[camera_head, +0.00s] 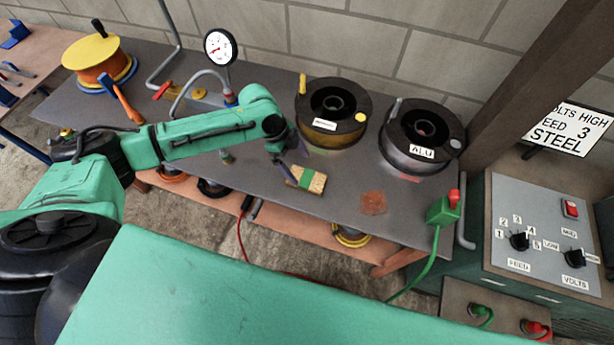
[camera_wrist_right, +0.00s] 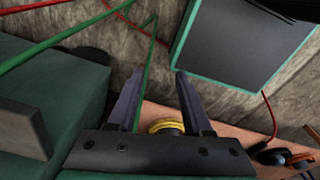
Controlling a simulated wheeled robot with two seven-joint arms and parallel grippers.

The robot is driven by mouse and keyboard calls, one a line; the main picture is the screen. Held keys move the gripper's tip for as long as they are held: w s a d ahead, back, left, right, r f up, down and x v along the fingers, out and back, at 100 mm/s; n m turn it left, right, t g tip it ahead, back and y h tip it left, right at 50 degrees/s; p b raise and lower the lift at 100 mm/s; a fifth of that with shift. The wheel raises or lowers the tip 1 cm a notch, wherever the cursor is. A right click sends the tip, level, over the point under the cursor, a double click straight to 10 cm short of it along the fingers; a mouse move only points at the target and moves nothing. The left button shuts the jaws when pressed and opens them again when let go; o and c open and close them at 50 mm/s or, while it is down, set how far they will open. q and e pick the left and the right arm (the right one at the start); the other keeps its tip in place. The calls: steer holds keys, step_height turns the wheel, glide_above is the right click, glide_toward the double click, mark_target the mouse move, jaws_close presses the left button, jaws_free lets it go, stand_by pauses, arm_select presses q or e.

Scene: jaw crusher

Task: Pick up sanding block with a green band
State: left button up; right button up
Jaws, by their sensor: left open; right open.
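The sanding block (camera_head: 317,183) with a green band (camera_head: 305,178) lies on the grey workbench (camera_head: 275,216), near its front edge. It is tan with the green band around its middle. My left gripper (camera_head: 293,158) is right by its upper left side, with its dark fingers apart. I cannot tell whether a finger touches the block. My right gripper (camera_wrist_right: 158,85) is open, with nothing between its fingers; in the right wrist view it is away from the block, which does not show there.
Two wire spools (camera_head: 332,114) and (camera_head: 421,136) stand behind the block. A green clamp (camera_head: 443,208) with a red top sits at the bench's right end, beside a welder (camera_head: 541,238). A rusty patch (camera_head: 373,203) lies right of the block. A gauge (camera_head: 220,47) stands at the back.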

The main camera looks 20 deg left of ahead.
mark_target(306, 178)
arm_select(q)
steer(key=p+x, duration=0.1)
steer(key=x, duration=0.4)
steer(key=shift+f+p, duration=0.4)
steer(key=shift+d+f, duration=0.1)
steer(key=shift+f, duration=0.25)
steer(key=c, duration=1.2)
steer(key=shift+c, duration=0.2)
arm_select(e)
steer(key=shift+w+a+r, duration=0.1)
steer(key=shift+w+r, duration=0.65)
steer(key=shift+r, duration=0.3)
arm_select(q)
steer(key=shift+r, duration=0.1)
step_height(306, 178, up, 20)
steer(key=b, duration=0.2)
steer(key=shift+b, duration=0.3)
arm_select(e)
step_height(306, 178, down, 2)
steer(key=shift+f, duration=0.25)
